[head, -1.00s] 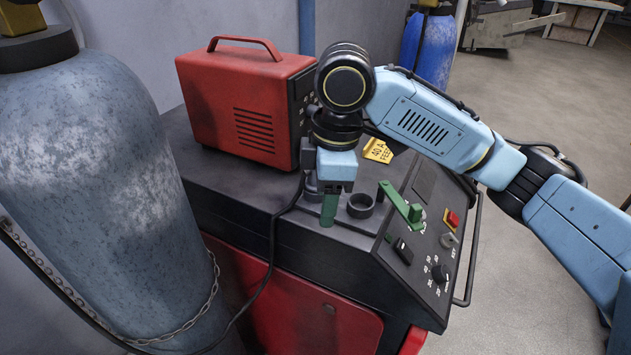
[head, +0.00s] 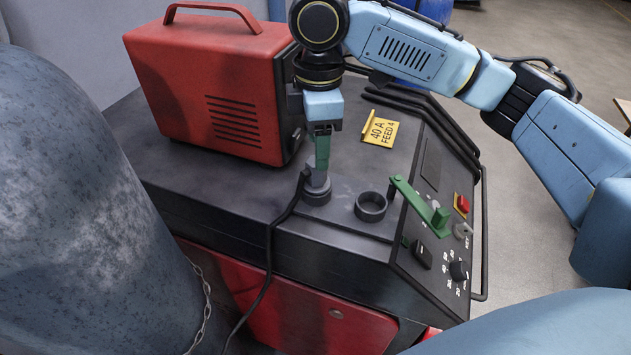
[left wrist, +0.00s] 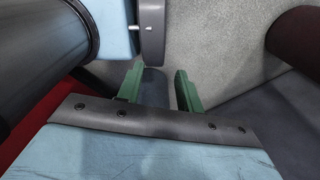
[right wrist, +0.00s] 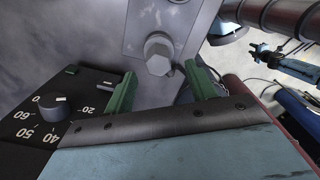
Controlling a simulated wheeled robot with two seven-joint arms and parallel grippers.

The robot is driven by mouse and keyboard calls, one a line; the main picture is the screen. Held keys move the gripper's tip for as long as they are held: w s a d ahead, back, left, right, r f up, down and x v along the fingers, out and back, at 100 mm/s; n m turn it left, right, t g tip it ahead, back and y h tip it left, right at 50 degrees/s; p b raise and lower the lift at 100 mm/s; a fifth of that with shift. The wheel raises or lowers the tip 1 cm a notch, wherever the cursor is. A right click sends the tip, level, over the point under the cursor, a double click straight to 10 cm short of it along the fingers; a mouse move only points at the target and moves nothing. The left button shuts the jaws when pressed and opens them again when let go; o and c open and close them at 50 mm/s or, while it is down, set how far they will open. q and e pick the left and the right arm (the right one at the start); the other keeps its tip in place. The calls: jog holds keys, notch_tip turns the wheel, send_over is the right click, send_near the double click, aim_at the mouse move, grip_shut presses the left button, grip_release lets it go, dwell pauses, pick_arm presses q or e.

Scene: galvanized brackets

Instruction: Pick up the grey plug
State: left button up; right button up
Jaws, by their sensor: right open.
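The grey plug (head: 318,180) stands upright in a round dark seat on top of the machine, with a black cable at its side. My right gripper (head: 322,160) points down with its green fingers at the plug's upper end in the head view; whether they straddle it or stand in front is unclear. In the right wrist view its fingers (right wrist: 161,90) are apart. A grey hex-headed part (right wrist: 158,52) shows beyond them; I cannot tell if it is the plug. My left gripper (left wrist: 158,90) shows only in the left wrist view, open and empty.
An empty dark ring (head: 371,206) sits right of the plug. A green lever (head: 418,205) and a knob (head: 459,270) are on the sloping panel. A red case (head: 205,90) stands close behind left. A large grey-blue cylinder (head: 70,200) fills the left. A yellow tag (head: 380,130) lies behind.

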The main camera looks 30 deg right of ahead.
aim_at(314, 180)
jog(key=shift+f, duration=0.7)
jog(key=f, duration=0.3)
jog(key=shift+w+a+f, duration=0.1)
jog(key=shift+w+f, duration=0.1)
jog(key=shift+f, duration=0.25)
jog(key=shift+c, duration=0.6)
jog(key=c, duration=0.9)
pick_arm(q)
jog(key=w, duration=0.3)
jog(key=shift+w+d+r+t, duration=0.1)
jog(key=shift+d+r+t, duration=0.1)
jog(key=shift+t, duration=0.1)
pick_arm(e)
grip_shut()
